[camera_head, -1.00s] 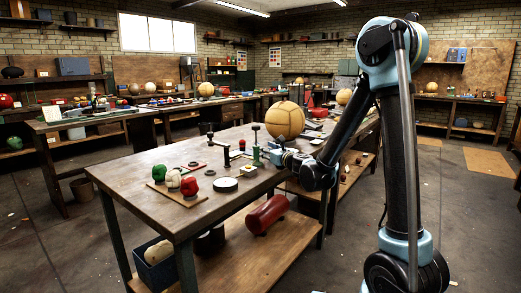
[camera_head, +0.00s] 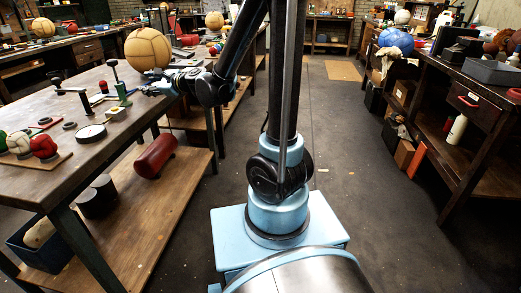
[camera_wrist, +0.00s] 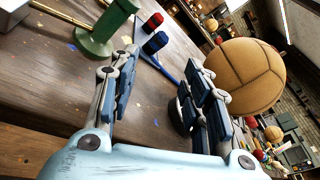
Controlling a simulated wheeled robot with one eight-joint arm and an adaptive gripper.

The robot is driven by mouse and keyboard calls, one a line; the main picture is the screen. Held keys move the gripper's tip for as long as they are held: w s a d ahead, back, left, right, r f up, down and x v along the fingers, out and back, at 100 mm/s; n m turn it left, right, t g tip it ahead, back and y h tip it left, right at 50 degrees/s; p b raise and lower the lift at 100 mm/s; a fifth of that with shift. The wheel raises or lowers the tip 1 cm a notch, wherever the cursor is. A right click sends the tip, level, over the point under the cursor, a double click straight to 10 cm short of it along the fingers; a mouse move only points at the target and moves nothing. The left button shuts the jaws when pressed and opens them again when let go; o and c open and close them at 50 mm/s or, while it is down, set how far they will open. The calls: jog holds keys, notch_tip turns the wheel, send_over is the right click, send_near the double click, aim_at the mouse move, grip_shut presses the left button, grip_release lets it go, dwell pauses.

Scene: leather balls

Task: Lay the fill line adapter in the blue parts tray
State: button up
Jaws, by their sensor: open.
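My gripper (camera_wrist: 161,60) is open, with nothing held between its fingers. In the head view the gripper (camera_head: 152,89) is low over the near edge of the workbench (camera_head: 100,160), just in front of a tan leather ball (camera_head: 147,48). A dark round thing is partly hidden behind the right finger. I cannot single out the fill line adapter. I cannot tell which container is the blue parts tray.
A round pale-topped disc (camera_head: 90,133) and a board with green, white and red balls (camera_head: 46,165) are on the bench. A red cylinder (camera_head: 156,156) and a dark blue bin (camera_head: 42,250) are on its lower shelf. A grey-blue tray (camera_head: 495,73) is on the right bench.

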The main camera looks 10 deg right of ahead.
jog(key=s+d+f+n+g+h, duration=0.2)
jog(key=s+d+f+n+h, duration=0.2)
jog(key=s+d, duration=0.6)
jog(key=s+d+f+n+g+h, duration=0.3)
jog(key=s+d+f+n, duration=0.4)
jog(key=s+d, duration=0.3)
jog(key=s+d+f+n+g+h, duration=0.2)
jog(key=s+d+f+n+h, duration=0.3)
jog(key=d, duration=1.1)
jog(key=s+n+h, duration=0.1)
jog(key=s+n, duration=0.2)
jog(key=s, duration=0.2)
jog(key=shift+d+f+g, duration=0.35)
jog(key=shift+d+g, duration=0.05)
jog(key=shift+w+f, duration=0.2)
jog(key=shift+w, duration=0.25)
